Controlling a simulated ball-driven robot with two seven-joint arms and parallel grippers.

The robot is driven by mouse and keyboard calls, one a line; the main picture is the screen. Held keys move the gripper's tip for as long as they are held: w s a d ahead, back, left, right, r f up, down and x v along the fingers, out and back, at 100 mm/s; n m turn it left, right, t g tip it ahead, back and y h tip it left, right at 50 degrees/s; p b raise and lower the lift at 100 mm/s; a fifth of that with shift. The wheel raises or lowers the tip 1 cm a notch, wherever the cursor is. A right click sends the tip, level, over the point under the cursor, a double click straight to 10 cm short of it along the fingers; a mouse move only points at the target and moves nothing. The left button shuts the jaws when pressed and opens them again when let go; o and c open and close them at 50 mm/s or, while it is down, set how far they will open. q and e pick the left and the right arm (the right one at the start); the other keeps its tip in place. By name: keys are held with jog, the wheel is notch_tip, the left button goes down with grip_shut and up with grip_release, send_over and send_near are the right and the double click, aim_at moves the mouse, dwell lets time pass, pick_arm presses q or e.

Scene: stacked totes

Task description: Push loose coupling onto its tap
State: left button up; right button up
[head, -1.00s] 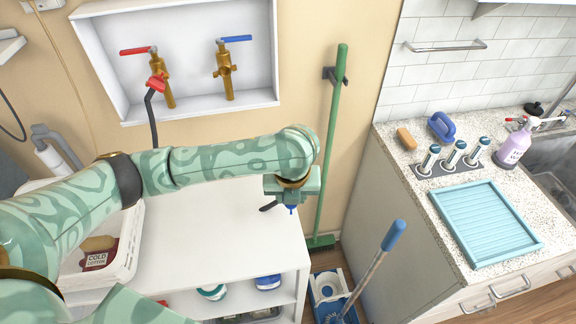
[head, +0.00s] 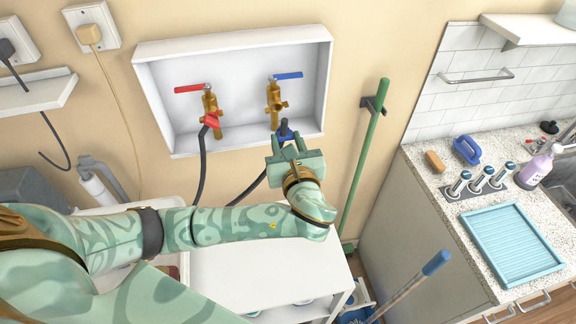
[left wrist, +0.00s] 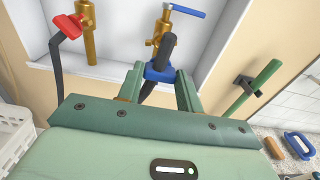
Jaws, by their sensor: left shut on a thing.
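The brass tap with the blue lever (head: 275,95) is on the right in the white wall box; it also shows in the left wrist view (left wrist: 161,30). My left gripper (head: 287,139) is shut on the blue coupling (head: 285,130) of a dark hose. In the left wrist view the coupling (left wrist: 158,74) sits between the fingertips, with a dark hose end rising from it in front of the tap. The coupling is just below the tap outlet; whether they touch I cannot tell. The brass tap with the red lever (head: 210,102) has a red coupling (head: 211,120) at its outlet. My right gripper is not in view.
The wall box's lower rim (head: 245,141) lies close to my gripper. A white shelf unit (head: 250,265) stands below. A green broom handle (head: 365,160) hangs on the wall to the right, beside the counter (head: 430,165).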

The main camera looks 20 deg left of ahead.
aim_at(284, 131)
pick_arm(q)
jog(key=shift+t, duration=0.3)
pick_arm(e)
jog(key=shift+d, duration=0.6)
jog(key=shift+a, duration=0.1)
pick_arm(q)
jog(key=shift+r+p, duration=0.15)
jog(key=shift+p, duration=0.4)
jog(key=shift+w+a, duration=0.1)
jog(key=shift+w, duration=0.1)
jog(key=x, duration=0.3)
jog(key=shift+w+a, duration=0.25)
jog(key=shift+w, duration=0.05)
jog(key=shift+w+a, duration=0.45)
jog(key=shift+w, duration=0.15)
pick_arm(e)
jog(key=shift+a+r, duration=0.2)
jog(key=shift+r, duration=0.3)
